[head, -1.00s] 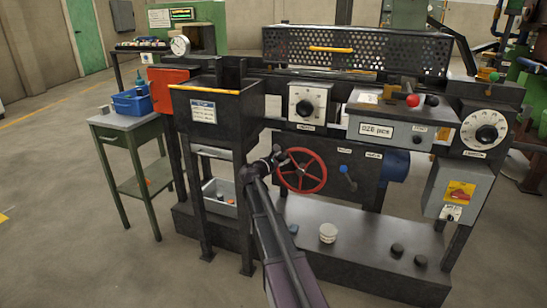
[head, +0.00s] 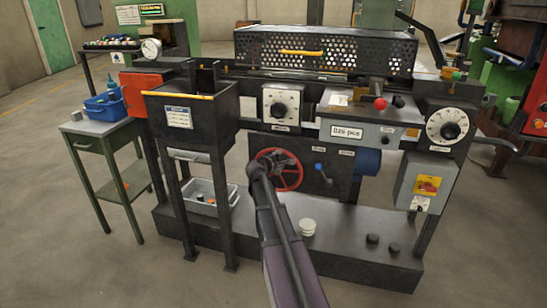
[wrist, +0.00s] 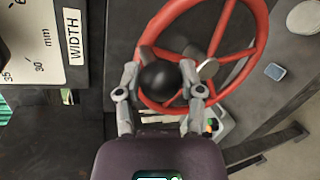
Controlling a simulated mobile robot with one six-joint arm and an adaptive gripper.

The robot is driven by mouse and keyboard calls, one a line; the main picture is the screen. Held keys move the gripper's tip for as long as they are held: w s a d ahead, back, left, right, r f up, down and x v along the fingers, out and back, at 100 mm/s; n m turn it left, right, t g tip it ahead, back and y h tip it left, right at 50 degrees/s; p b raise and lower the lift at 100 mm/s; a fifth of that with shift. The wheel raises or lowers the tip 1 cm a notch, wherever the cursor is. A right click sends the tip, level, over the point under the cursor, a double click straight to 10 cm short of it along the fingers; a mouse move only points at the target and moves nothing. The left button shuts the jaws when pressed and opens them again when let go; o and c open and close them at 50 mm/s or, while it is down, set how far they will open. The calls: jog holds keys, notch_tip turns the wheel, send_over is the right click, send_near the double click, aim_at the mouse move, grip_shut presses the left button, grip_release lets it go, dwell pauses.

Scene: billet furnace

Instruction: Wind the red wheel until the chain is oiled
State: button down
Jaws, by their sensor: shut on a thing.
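The red wheel (head: 300,172) is a spoked handwheel on the front of the dark machine, left of a blue lever. In the wrist view the red wheel (wrist: 264,25) fills the upper middle, with a round black knob (wrist: 160,77) near its rim. My gripper (wrist: 162,80) is shut on that knob, one finger on each side. In the head view my gripper (head: 268,158) is at the wheel's upper left and covers part of it. I cannot make out the chain or any oil on it.
A dark hopper (head: 212,118) on legs stands close left of my arm. A grey bin (head: 222,193) sits below it. A white round pot (head: 307,228) stands on the low plinth. A blue lever (head: 322,174) is right of the wheel. The floor in front is clear.

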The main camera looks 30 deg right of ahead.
jog(key=shift+s+d+f, duration=0.1)
jog(key=shift+s+d, duration=0.05)
jog(key=shift+s, duration=0.15)
jog(key=shift+c, duration=1.1)
grip_release()
jog(key=shift+w, duration=0.1)
